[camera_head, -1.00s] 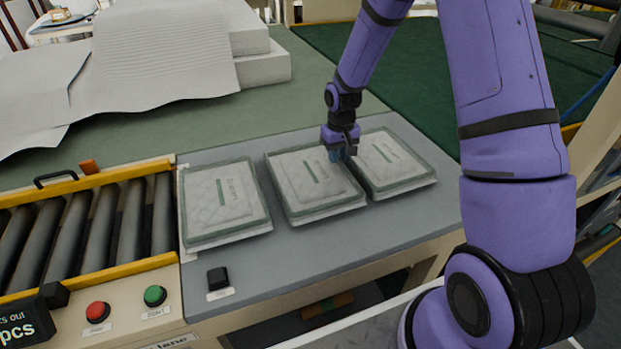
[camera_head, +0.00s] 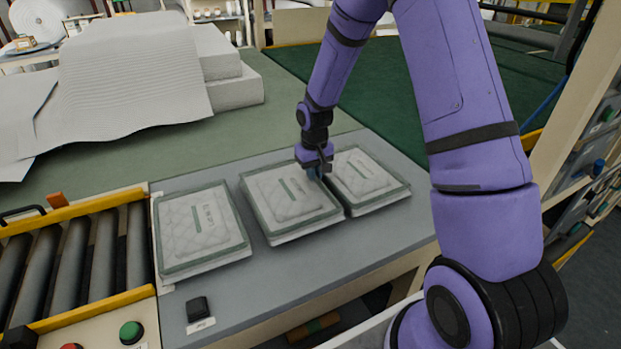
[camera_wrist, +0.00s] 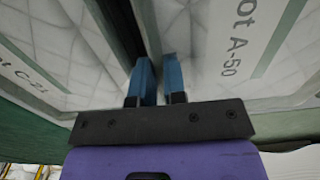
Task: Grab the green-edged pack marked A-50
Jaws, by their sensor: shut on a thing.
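The green-edged pack marked A-50 (camera_wrist: 215,60) fills the right of the wrist view. I take it to be the middle pack (camera_head: 287,199) of three in the head view. My gripper (camera_wrist: 158,80) has its blue fingers either side of this pack's near edge, shut on it. In the head view my gripper (camera_head: 318,173) points down at the gap between the middle and right packs. The right pack (camera_head: 366,180) appears at left in the wrist view (camera_wrist: 55,50), with a C-2 marking partly cut off. I cannot tell whether the A-50 pack is raised.
A third similar pack (camera_head: 202,232) lies left on the grey table (camera_head: 285,275). A roller conveyor (camera_head: 85,262) adjoins the table at left. A black button box (camera_head: 198,308) sits at its front edge. White sheets (camera_head: 135,75) lie on the green surface behind.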

